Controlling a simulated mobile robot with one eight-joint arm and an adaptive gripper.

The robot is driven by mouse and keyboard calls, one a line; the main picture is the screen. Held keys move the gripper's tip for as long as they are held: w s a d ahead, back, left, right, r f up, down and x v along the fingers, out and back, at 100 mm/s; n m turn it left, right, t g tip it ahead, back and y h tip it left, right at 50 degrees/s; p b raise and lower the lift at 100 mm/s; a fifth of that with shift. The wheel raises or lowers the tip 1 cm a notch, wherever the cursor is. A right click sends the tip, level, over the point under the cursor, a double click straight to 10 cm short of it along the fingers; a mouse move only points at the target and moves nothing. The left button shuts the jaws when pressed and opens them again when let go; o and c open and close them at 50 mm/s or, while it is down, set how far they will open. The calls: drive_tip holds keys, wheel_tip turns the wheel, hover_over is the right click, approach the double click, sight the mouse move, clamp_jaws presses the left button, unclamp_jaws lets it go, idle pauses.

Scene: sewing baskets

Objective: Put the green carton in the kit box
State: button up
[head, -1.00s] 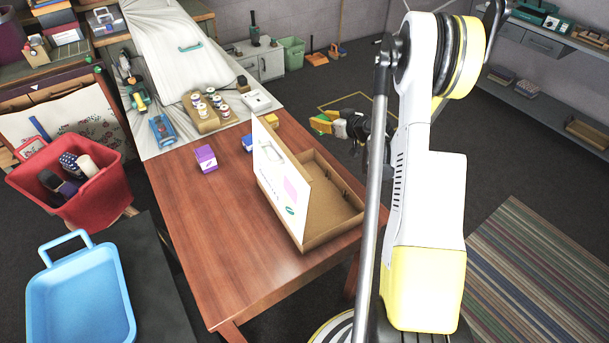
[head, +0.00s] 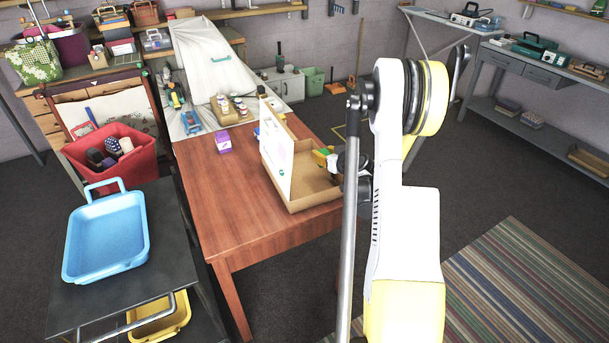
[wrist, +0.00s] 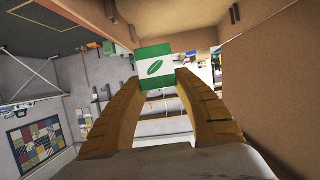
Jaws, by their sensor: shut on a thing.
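The green carton (wrist: 155,66) has a white panel with a green leaf and sits between my fingertips in the wrist view. My gripper (wrist: 156,80) is shut on it. In the head view my gripper (head: 325,156) is at the back right part of the kit box, and the carton shows only as a small green patch (head: 318,159). The kit box (head: 311,198) is an open cardboard box on the wooden table, with its white-faced lid (head: 277,158) standing up on the left. Brown cardboard (wrist: 268,90) fills the right of the wrist view. I cannot tell whether the carton touches the box.
A purple box (head: 223,143) stands on the table left of the lid. A blue item partly hides behind the lid. Several spools (head: 222,105) stand at the back. A blue tray (head: 106,237) and a red bin (head: 112,155) are at the left. The table's front is clear.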

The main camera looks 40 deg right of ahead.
drive_tip(key=w+f, duration=0.1)
drive_tip(key=w+a+f+b, duration=0.1)
drive_tip(key=w, duration=0.1)
drive_tip(key=w+a+f, duration=0.1)
drive_tip(key=w, duration=0.1)
drive_tip(key=shift+w+a+f+b, duration=0.2)
drive_tip(key=shift+f+b, duration=0.1)
drive_tip(key=shift+b, duration=0.1)
wheel_tip(320, 180, down, 4)
drive_tip(key=shift+f+b, duration=0.1)
drive_tip(key=shift+b, duration=1.05)
drive_tip(key=o, duration=1.1)
